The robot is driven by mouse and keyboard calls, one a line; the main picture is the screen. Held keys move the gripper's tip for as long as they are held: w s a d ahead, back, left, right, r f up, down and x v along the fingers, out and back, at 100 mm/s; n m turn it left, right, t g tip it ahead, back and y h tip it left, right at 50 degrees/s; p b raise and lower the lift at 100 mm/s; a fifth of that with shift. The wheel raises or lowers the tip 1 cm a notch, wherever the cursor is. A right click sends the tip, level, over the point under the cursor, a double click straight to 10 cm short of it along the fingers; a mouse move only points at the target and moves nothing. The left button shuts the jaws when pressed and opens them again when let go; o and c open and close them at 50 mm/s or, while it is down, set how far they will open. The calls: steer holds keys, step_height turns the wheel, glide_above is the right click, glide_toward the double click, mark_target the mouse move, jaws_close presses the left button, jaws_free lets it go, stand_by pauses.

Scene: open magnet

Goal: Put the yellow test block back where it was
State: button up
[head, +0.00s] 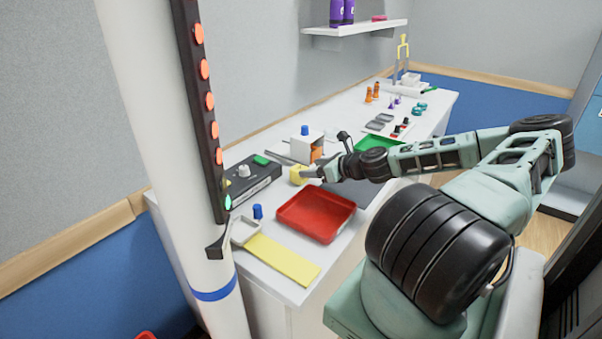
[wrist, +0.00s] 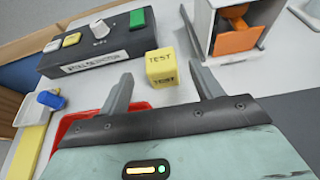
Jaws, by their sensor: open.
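The yellow test block (wrist: 162,68) stands on the white bench top, with "TEST" lettered on its faces. In the wrist view it lies ahead of my gripper (wrist: 161,82), between the lines of the two spread fingers and just beyond their tips. I see a gap on both sides, and the fingers do not hold it. In the head view the block (head: 298,175) sits just left of my gripper (head: 308,174), partly hidden by it. My gripper is open and empty.
A black control box (wrist: 98,45) with buttons and a knob stands behind the block to the left. A white housing with an orange flap (wrist: 238,39) stands to the right. A red tray (head: 316,216), yellow strip (head: 282,260) and blue-topped piece (head: 257,212) lie nearer.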

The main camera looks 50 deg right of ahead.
steer(key=shift+p+v, duration=0.6)
steer(key=shift+v, duration=0.55)
steer(key=shift+s+r+p, duration=0.3)
steer(key=shift+s+p, duration=0.25)
steer(key=shift+s, duration=0.1)
